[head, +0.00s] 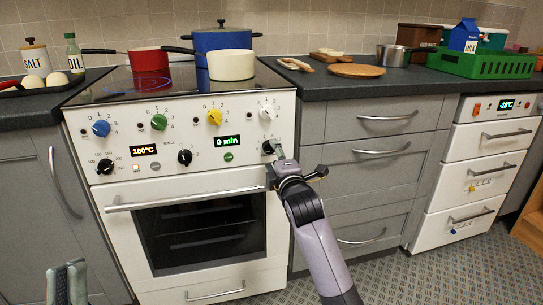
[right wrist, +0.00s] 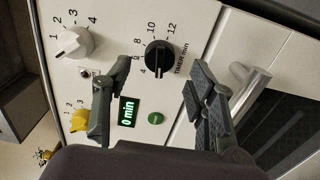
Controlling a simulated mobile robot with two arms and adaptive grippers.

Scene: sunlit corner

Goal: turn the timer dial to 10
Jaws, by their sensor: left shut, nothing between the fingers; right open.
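The timer dial (right wrist: 158,56) is a black knob labelled "TIMER min" on the white stove panel; in the head view it shows small (head: 268,147) at the panel's right end. The display (right wrist: 128,112) beside it reads "0 min", also in the head view (head: 228,141). The exact direction of the dial's pointer is hard to tell. My right gripper (right wrist: 161,72) is open, its fingers spread on either side of the dial and not visibly touching it; in the head view it is just in front of the panel. My left gripper (head: 67,283) is shut and empty at the bottom left.
A green button (right wrist: 155,118), a white knob (right wrist: 74,43) and a yellow knob (right wrist: 79,120) are near the dial. The oven handle (head: 187,200) runs below the panel. Pots (head: 232,65) stand on the hob. Grey drawers (head: 370,150) are to the right.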

